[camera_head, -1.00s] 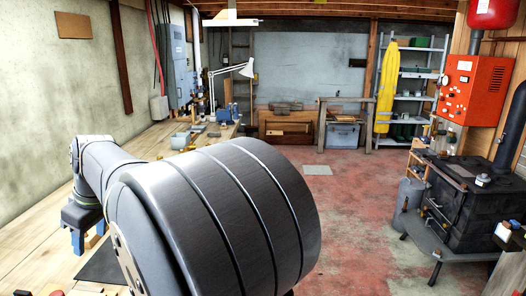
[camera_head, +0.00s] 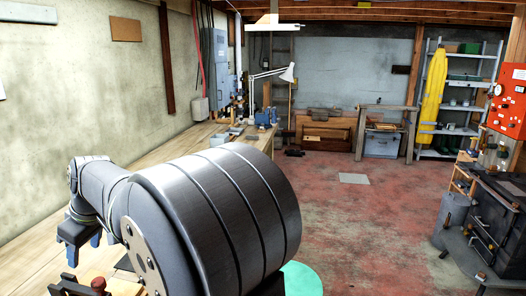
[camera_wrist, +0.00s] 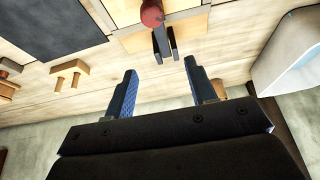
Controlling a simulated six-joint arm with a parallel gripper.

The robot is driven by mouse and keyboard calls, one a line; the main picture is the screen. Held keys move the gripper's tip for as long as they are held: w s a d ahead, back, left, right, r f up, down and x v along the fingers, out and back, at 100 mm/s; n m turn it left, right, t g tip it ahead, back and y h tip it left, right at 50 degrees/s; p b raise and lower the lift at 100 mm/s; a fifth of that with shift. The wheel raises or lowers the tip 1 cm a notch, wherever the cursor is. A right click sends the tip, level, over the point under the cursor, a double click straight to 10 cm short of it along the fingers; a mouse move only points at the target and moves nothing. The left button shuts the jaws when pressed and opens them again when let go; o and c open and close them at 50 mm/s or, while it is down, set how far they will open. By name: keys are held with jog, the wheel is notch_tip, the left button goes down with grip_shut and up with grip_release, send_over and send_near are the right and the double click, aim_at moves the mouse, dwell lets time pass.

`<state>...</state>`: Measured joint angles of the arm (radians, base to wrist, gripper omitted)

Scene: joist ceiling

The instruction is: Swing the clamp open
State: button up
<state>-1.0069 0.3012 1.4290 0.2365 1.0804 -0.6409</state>
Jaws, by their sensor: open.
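The clamp, a dark metal fork-shaped piece with a red knob (camera_wrist: 152,14), sits on a light wooden block (camera_wrist: 185,35) at the top of the wrist view. In the head view its dark parts and red knob (camera_head: 98,284) show at the bottom left edge, partly cut off. My gripper (camera_wrist: 160,70) is open, its two blue-padded fingers apart and empty. The fingertips lie just short of the clamp's fork in the wrist view and do not appear to touch it. In the head view my gripper (camera_head: 84,249) hangs over the bench, above and left of the knob.
On the bench (camera_head: 35,262) are a dark mat (camera_wrist: 50,30), a small wooden piece with pegs (camera_wrist: 70,72) and a pale grey bin (camera_wrist: 290,55). The wall stands behind. A turquoise disc (camera_head: 303,280) lies low beside my arm.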

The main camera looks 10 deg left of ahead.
jog(key=w+d+r+m, duration=0.1)
jog(key=w+d, duration=0.4)
jog(key=d, duration=0.3)
jog(key=w+d+r+m, duration=0.1)
jog(key=w+d+m, duration=0.1)
jog(key=w+d, duration=0.35)
jog(key=s+a+r+n, duration=0.2)
jog(key=s+a+n, duration=0.1)
jog(key=s+a, duration=0.75)
jog(key=a+x, duration=0.1)
jog(key=x, duration=0.8)
jog(key=v, duration=1)
jog(key=shift+w+d+f+n+g+h, duration=0.35)
jog(key=shift+w+n+g, duration=0.25)
jog(key=shift+n, duration=0.9)
jog(key=shift+w+d+f+n+g+h, duration=0.15)
jog(key=shift+w+f+n+g, duration=0.45)
jog(key=shift+n, duration=0.9)
jog(key=shift+w+d+f+n+g+h, duration=0.35)
jog(key=shift+w+n, duration=0.4)
jog(key=shift+n, duration=0.75)
